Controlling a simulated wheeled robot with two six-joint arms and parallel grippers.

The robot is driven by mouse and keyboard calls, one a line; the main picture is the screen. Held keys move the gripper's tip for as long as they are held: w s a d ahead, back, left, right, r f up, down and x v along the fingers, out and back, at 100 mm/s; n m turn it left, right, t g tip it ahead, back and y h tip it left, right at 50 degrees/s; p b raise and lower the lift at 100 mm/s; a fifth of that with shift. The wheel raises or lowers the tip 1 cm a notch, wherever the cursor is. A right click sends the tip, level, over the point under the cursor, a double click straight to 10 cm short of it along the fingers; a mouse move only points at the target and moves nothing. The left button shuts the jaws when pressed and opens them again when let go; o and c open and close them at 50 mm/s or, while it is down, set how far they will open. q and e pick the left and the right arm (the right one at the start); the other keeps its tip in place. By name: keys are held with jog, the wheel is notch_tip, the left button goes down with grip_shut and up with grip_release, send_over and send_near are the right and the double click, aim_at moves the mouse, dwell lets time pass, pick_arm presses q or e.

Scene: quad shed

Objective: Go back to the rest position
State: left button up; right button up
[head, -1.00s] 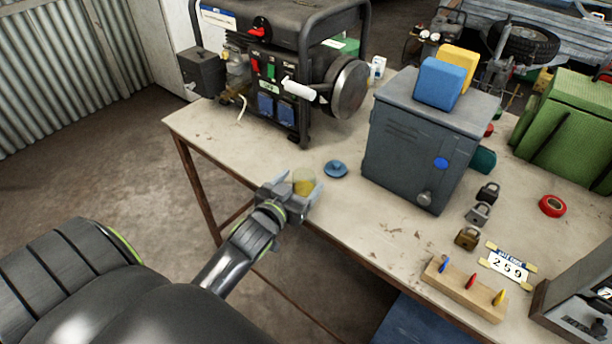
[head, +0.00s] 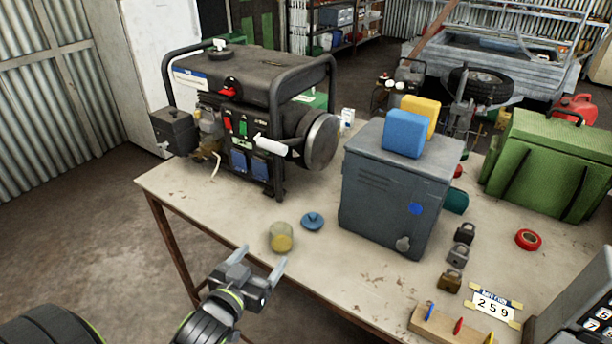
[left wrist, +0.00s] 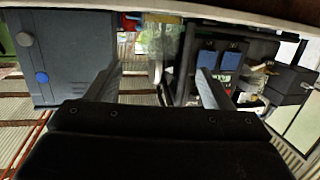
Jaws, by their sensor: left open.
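My left gripper (head: 264,257) is open and empty, in front of the bench's front edge in the head view. Its two fingers also show in the left wrist view (left wrist: 155,85), spread apart. A small clear jar with yellow contents (head: 281,238) stands upright on the bench just beyond the fingertips, apart from them. A blue lid-like disc with a knob (head: 312,221) lies on the bench to the right of the jar. My right gripper is in neither view.
The workbench (head: 370,282) holds a generator (head: 250,125), a grey metal box (head: 395,190) with blue and yellow blocks on top, several padlocks (head: 458,255), red tape (head: 528,239) and a wooden peg block (head: 455,328). The floor (head: 75,235) at left is clear.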

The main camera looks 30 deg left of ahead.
pick_arm(q)
jog(key=s+d+f+g, duration=0.1)
jog(key=s+f+g, duration=0.5)
jog(key=s, duration=0.3)
jog(key=s+d+f+g, duration=0.1)
jog(key=s+f+g, duration=0.5)
jog(key=s, duration=0.3)
notch_tip(320, 180, down, 24)
jog(key=a+g, duration=0.2)
jog(key=s+d+f+h, duration=0.1)
jog(key=s+f, duration=1.4)
jog(key=shift+s+d+m+g, duration=0.15)
jog(key=shift+s+m+g, duration=0.15)
jog(key=shift+m+g, duration=0.1)
